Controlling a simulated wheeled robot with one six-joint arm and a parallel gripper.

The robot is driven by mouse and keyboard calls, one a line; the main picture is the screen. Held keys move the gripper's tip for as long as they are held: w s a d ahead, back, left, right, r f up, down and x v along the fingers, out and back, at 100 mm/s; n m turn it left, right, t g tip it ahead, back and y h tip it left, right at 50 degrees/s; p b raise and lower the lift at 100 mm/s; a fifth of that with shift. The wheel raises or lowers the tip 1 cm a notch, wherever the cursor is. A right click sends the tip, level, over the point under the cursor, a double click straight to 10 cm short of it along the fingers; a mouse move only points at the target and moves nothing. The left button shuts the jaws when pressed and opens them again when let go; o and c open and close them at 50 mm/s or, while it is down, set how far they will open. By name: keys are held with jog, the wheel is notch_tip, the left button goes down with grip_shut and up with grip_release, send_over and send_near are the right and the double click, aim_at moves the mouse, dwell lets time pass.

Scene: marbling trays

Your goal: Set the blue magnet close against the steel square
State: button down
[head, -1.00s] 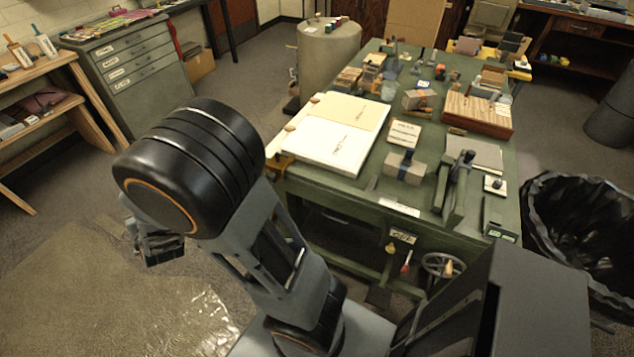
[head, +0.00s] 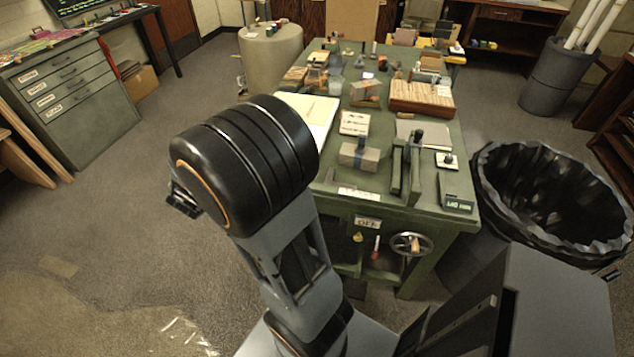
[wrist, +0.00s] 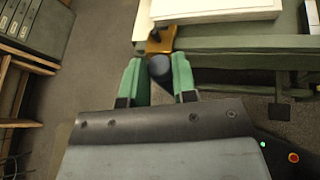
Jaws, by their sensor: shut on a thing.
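My gripper (wrist: 157,72) shows in the wrist view, with its two green fingers closed on a small dark, bluish round thing, which I take for the blue magnet (wrist: 161,70). It is held in the air off the bench's edge. In the head view my gripper (head: 184,199) is mostly hidden behind my arm, left of the bench, and the magnet does not show. I cannot make out the steel square for certain among the small things on the green bench (head: 440,205).
On the bench stand a block with a blue band (head: 359,157), a dark press-like stand (head: 405,168), a grey plate (head: 423,133) and a wooden rack (head: 421,99). A lined black bin (head: 550,200) stands right of the bench. The floor to the left is open.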

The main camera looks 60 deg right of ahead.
jog(key=s+d+f+m+g+h+b, duration=0.1)
jog(key=s+d+m+g+b, duration=0.1)
jog(key=s+d+m+g, duration=0.65)
jog(key=s+d+f+m+g+b, duration=0.1)
jog(key=s+d+m+g+b, duration=0.25)
jog(key=s, duration=0.75)
jog(key=shift+g, duration=0.6)
jog(key=w+d+f, duration=0.1)
jog(key=d+f, duration=0.2)
jog(key=d, duration=0.1)
jog(key=w+d+f, duration=0.2)
jog(key=d+f, duration=0.1)
jog(key=d, duration=0.1)
jog(key=w+d+f, duration=0.1)
jog(key=d+f, duration=0.2)
jog(key=d, duration=0.1)
jog(key=shift+w+d+p, duration=0.35)
jog(key=shift+w+d, duration=0.05)
jog(key=shift+w+d+f, duration=0.2)
jog(key=shift+d+f, duration=0.25)
jog(key=shift+f, duration=1.75)
jog(key=shift+f, duration=0.1)
